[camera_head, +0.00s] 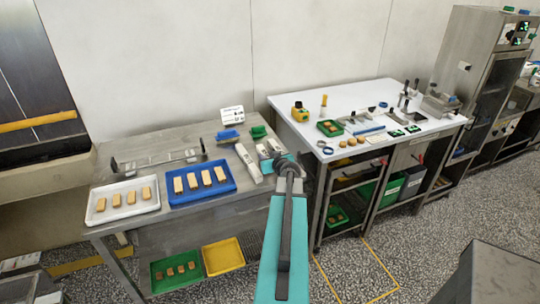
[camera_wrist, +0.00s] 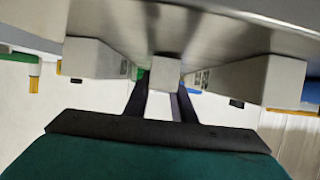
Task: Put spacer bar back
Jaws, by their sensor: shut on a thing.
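My gripper (camera_wrist: 160,100) shows in the wrist view with two dark fingers closed on a small pale grey block, which appears to be the end of the spacer bar (camera_wrist: 166,73). Larger grey blocks stand on both sides of it, at the left (camera_wrist: 95,58) and right (camera_wrist: 255,80). In the head view my gripper (camera_head: 287,165) is at the right end of the steel table (camera_head: 150,230), and my arm hides what it holds. A long pale bar (camera_head: 248,163) lies just left of it, and smaller pale pieces (camera_head: 263,151) lie behind it. I cannot tell whether the held bar touches the table.
A blue tray (camera_head: 203,200) and a white tray (camera_head: 100,217), both with tan bars, stand at the left. The white-topped table (camera_head: 290,103) stands close at the right. Green and yellow trays (camera_head: 222,257) sit below.

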